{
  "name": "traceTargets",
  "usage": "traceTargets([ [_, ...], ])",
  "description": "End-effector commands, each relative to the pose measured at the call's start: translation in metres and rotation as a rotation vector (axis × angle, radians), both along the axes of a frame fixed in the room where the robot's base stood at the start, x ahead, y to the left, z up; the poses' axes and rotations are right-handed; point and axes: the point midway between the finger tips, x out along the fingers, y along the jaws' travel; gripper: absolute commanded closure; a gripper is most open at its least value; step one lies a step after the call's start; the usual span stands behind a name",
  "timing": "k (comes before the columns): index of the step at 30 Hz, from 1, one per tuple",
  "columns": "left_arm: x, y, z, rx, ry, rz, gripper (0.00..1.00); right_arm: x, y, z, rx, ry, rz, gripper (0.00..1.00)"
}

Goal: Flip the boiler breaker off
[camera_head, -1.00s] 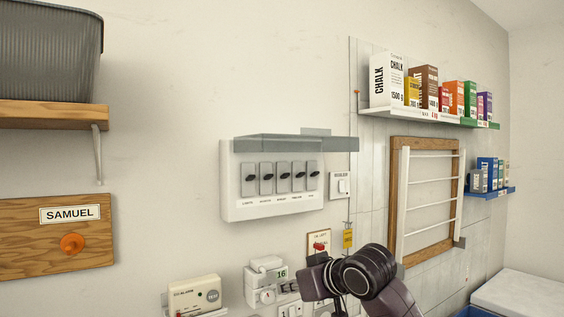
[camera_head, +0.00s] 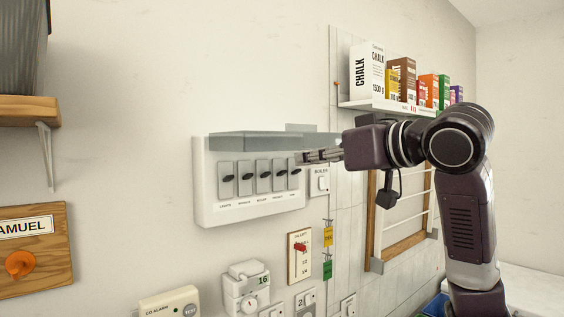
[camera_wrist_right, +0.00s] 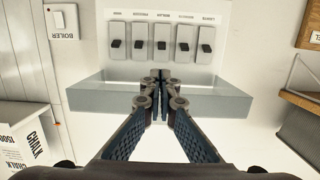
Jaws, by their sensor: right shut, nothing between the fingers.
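The white breaker panel (camera_head: 205,205) is on the wall in the head view. It has a row of several dark switches on grey plates under a raised grey lid (camera_head: 260,143). The labels are too small to read surely; the third switch (camera_head: 263,175) is in the middle. A separate wall switch marked BOILER (camera_head: 323,184) is just right of the panel; it also shows in the wrist view (camera_wrist_right: 60,20). My right gripper (camera_head: 301,157) is shut and empty at the panel's right end, just below lid height. In the wrist view its fingertips (camera_wrist_right: 160,76) point towards the row. My left gripper is out of view.
The grey lid (camera_wrist_right: 90,95) juts out close to my right fingers. A shelf of chalk boxes (camera_head: 370,104) and a wooden drying rack (camera_head: 405,246) are to the right. A red-levered plate (camera_head: 300,256), sockets and a CO alarm (camera_head: 170,306) are below.

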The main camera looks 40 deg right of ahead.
Motion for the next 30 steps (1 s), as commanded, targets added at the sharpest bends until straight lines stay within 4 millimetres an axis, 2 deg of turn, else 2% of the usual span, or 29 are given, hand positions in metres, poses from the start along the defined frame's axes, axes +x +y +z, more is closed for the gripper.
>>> traceTargets([
  [3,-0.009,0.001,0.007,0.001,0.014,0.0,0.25,0.014,0.002,-0.001,0.001,0.006,0.002,1.0],
  [6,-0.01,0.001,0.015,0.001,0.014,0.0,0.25,0.032,0.003,-0.003,0.002,0.008,0.003,1.0],
  [12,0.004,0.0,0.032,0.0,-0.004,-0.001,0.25,0.068,0.006,-0.008,0.002,0.007,0.003,1.0],
  [16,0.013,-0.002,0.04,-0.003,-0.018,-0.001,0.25,0.085,0.007,-0.011,0.003,0.006,0.003,1.0],
  [21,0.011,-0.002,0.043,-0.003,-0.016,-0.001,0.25,0.096,0.008,-0.014,0.001,0.004,0.001,1.0],
  [30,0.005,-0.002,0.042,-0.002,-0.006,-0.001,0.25,0.097,0.008,-0.016,0.001,0.002,0.001,1.0],
])
